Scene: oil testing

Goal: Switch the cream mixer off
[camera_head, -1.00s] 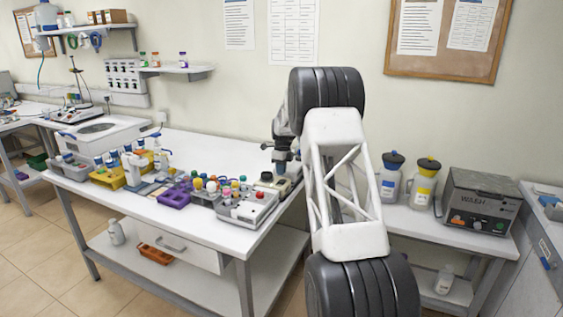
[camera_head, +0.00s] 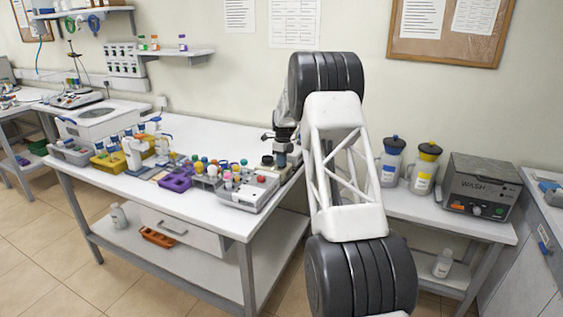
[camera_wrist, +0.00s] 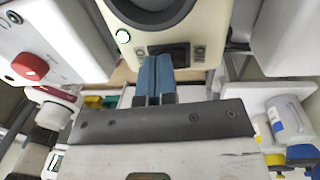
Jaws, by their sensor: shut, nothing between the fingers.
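The cream mixer (camera_wrist: 108,18) fills the top of the wrist view.
A white device with a red knob (camera_wrist: 30,66) stands left of the mixer. Racks and bottles crowd the bench (camera_head: 205,228) further left. To the right, two lidded jugs (camera_head: 391,163) and a grey WASH unit (camera_head: 482,187) stand on a lower table.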

